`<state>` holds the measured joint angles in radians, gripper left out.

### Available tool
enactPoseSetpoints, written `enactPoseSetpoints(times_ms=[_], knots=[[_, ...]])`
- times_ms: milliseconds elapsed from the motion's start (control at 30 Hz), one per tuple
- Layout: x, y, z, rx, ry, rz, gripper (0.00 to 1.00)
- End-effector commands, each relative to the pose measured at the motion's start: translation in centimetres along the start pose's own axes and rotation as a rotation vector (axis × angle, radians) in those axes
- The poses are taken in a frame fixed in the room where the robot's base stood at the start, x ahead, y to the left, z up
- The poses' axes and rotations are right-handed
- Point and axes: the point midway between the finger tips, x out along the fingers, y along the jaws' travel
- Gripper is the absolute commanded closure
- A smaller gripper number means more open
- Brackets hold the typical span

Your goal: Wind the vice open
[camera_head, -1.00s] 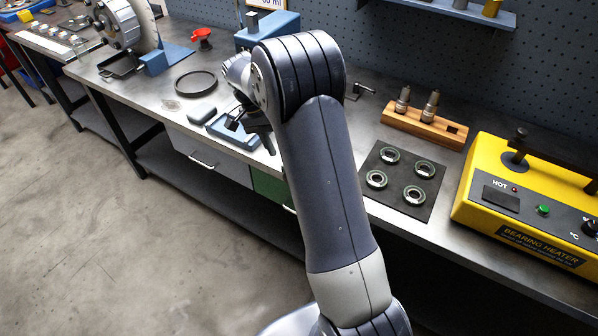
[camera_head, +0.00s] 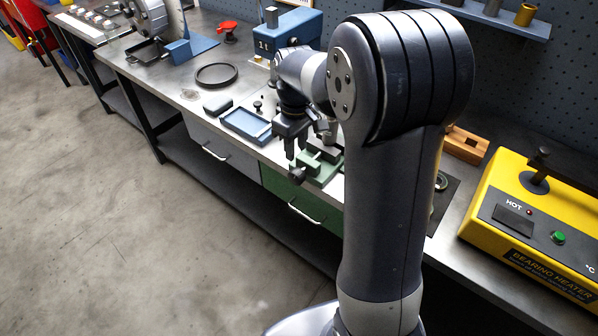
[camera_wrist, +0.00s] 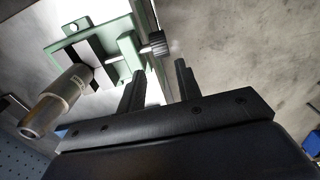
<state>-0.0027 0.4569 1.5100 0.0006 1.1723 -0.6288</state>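The green vice (camera_head: 322,163) sits at the front edge of the bench, above the green drawer. Its dark round screw knob (camera_head: 297,175) points out over the edge. In the wrist view the vice (camera_wrist: 125,52) is at upper left and its ridged knob (camera_wrist: 158,43) lies beyond the fingers. A metal cylinder (camera_wrist: 58,100) is at the vice's jaws; I cannot tell whether it is clamped. My gripper (camera_head: 296,148) is above and beside the knob, apart from it. In the wrist view my gripper (camera_wrist: 158,80) has two separated fingers with nothing between them.
A blue tray (camera_head: 246,126), a dark ring (camera_head: 216,75) and a blue block (camera_head: 287,38) are on the bench left of and behind the vice. The yellow bearing heater (camera_head: 530,215) is at right. My arm hides part of the bench. The floor in front is clear.

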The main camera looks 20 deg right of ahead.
Motion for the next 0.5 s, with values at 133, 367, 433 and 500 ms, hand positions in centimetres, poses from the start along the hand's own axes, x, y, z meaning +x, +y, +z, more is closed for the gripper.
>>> enactPoseSetpoints(times_ms=[133, 367, 433, 500], knots=[[2.3, -0.1, 0.1, 0.001, -0.006, -0.004, 0.67], [6.8, -0.1, 0.1, 0.002, -0.007, -0.005, 0.67], [7.9, -0.1, 0.1, 0.002, -0.006, -0.004, 0.67], [8.8, -0.1, 0.1, 0.003, -0.005, -0.003, 0.67]])
